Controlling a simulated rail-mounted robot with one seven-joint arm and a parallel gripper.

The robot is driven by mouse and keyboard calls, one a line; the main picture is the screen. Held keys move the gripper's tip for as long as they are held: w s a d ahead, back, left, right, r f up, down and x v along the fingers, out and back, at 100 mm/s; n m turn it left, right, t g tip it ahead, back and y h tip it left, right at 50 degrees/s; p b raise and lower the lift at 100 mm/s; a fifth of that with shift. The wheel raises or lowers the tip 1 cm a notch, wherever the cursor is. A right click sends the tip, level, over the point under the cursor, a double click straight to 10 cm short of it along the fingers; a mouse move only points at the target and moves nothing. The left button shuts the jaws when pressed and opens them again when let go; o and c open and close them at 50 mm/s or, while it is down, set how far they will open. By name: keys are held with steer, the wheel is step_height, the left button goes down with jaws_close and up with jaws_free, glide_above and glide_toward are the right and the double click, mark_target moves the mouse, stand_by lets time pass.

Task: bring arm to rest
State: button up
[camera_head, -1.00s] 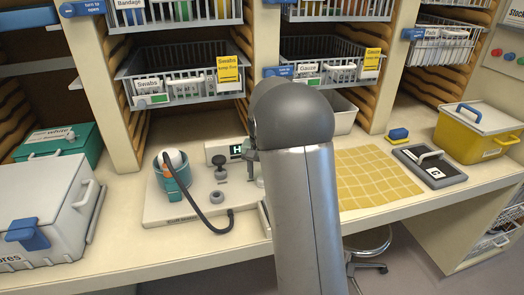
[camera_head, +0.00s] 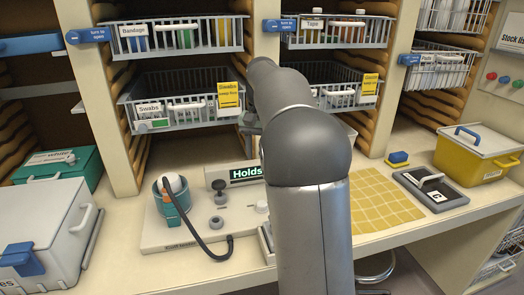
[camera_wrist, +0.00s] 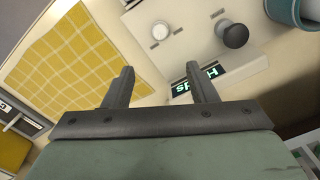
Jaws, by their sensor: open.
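My gripper (camera_wrist: 158,88) shows in the wrist view with its two fingers apart and nothing between them. It is above the counter, over the area between the yellow checked mat (camera_wrist: 75,50) and the pale device (camera_wrist: 190,40) with the lit "Holds" sign (camera_wrist: 200,82). In the head view my arm rises in front of the counter and bends toward the shelves. Its forearm hides most of the gripper there.
The Swabs basket (camera_head: 180,108) and Gauze basket (camera_head: 345,95) hang close behind the arm. The device carries a teal cup (camera_head: 172,200) with a cable. A grey box (camera_head: 45,225), yellow bin (camera_head: 475,155) and black-framed pad (camera_head: 430,188) stand on the counter.

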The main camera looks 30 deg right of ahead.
stand_by(0.4)
steer(key=s+a+f+n, duration=0.2)
steer(key=s+a+f, duration=0.3)
steer(key=s, duration=0.4)
steer(key=s+a+f+n, duration=0.3)
steer(key=s+a, duration=0.3)
steer(key=s, duration=0.4)
steer(key=s+a+f+n, duration=0.3)
steer(key=s+a+f, duration=0.2)
steer(key=s, duration=0.5)
steer(key=shift+a+f, duration=0.2)
steer(key=shift+f, duration=0.65)
